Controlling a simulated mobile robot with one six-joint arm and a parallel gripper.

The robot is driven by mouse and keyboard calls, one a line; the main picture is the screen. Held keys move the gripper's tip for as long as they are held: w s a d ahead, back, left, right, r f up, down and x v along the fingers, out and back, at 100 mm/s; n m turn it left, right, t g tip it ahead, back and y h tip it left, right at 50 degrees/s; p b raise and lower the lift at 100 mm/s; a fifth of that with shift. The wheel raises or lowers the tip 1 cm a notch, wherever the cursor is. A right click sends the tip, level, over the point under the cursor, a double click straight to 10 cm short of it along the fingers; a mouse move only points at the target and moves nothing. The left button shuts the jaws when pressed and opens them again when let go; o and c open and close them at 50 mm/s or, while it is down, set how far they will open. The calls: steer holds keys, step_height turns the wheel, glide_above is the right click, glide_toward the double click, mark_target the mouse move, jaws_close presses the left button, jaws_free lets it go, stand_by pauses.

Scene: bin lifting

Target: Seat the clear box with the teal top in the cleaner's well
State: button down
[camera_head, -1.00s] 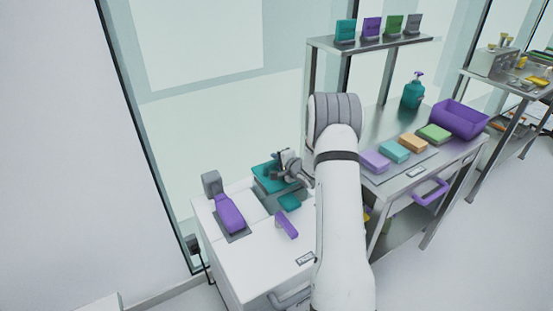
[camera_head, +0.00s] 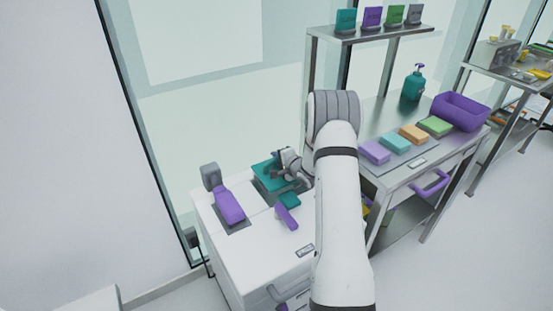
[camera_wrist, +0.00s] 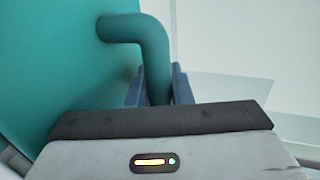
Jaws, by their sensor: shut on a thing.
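My gripper (camera_head: 290,166) is over the rear right of the white-topped unit (camera_head: 262,240). In the wrist view its two blue-grey fingers (camera_wrist: 158,88) are shut on a bent teal handle (camera_wrist: 122,28), one finger on each side. The handle joins a broad teal surface (camera_wrist: 45,70), which I take as the box's teal top. In the head view the teal top (camera_head: 266,172) shows beside and partly behind my gripper. The clear sides cannot be made out. A small teal piece (camera_head: 289,200) lies just in front. The well is not clearly visible, so seating cannot be judged.
A purple piece with a grey end (camera_head: 228,206) and a smaller purple piece (camera_head: 287,217) are on the white top. A steel table at right holds coloured blocks (camera_head: 374,151), a teal bottle (camera_head: 412,84) and a purple bin (camera_head: 461,112). A glass wall stands behind.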

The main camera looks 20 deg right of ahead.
steer(key=shift+s+r, duration=0.15)
steer(key=shift+s, duration=0.15)
steer(key=shift+f, duration=0.4)
stand_by(0.8)
steer(key=c, duration=1.2)
jaws_free()
steer(key=shift+s+f, duration=0.1)
